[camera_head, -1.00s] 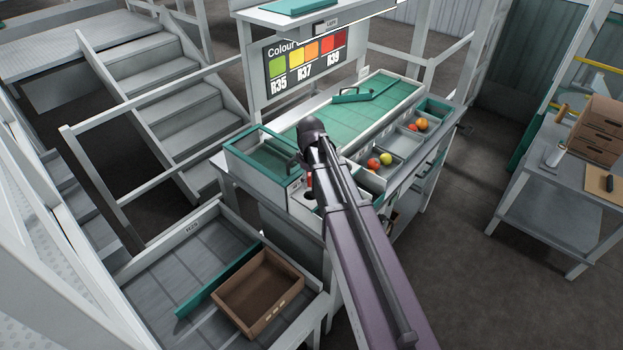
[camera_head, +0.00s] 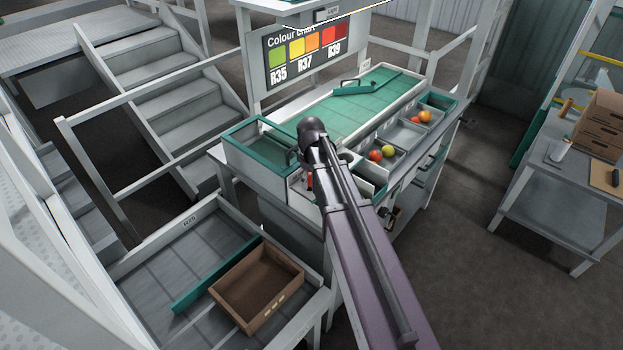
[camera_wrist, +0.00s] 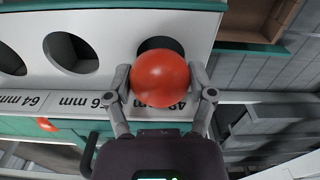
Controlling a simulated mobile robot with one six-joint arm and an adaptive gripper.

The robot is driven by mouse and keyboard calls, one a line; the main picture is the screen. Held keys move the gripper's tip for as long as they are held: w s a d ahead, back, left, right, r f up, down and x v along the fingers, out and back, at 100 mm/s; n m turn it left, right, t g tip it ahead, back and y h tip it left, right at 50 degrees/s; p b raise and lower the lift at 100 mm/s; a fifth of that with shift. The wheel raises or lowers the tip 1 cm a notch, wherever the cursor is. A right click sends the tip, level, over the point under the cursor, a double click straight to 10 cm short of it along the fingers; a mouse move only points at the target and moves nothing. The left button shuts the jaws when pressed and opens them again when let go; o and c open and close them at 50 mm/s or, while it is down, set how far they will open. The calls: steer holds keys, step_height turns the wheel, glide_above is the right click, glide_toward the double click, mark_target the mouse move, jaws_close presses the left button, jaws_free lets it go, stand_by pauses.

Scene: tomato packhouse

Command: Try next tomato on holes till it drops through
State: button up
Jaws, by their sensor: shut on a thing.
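In the wrist view my gripper (camera_wrist: 160,84) is shut on a red tomato (camera_wrist: 160,78), one finger on each side. The tomato covers the lower part of a dark round hole (camera_wrist: 150,43) in a white sizing plate (camera_wrist: 113,30). I cannot tell whether it touches the plate. Two other holes (camera_wrist: 70,52) show further left. The plate's front edge reads 64 mm, a partly hidden 56 mm, and a partly hidden label by the tomato. In the head view my arm hides the gripper, the held tomato and most of the plate.
Several tomatoes (camera_head: 388,151) lie in small bins along the bench front. A green-topped box (camera_head: 262,150) and green sorting surface (camera_head: 345,107) are on the bench. A brown crate (camera_head: 257,287) stands in a tray at lower left. Another red object (camera_wrist: 48,124) shows below the plate.

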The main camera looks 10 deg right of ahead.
steer(key=shift+s, duration=0.1)
stand_by(0.4)
steer(key=o, duration=0.7)
stand_by(1.2)
steer(key=shift+r, duration=0.1)
steer(key=shift+r+p, duration=3.45)
steer(key=shift+p, duration=0.1)
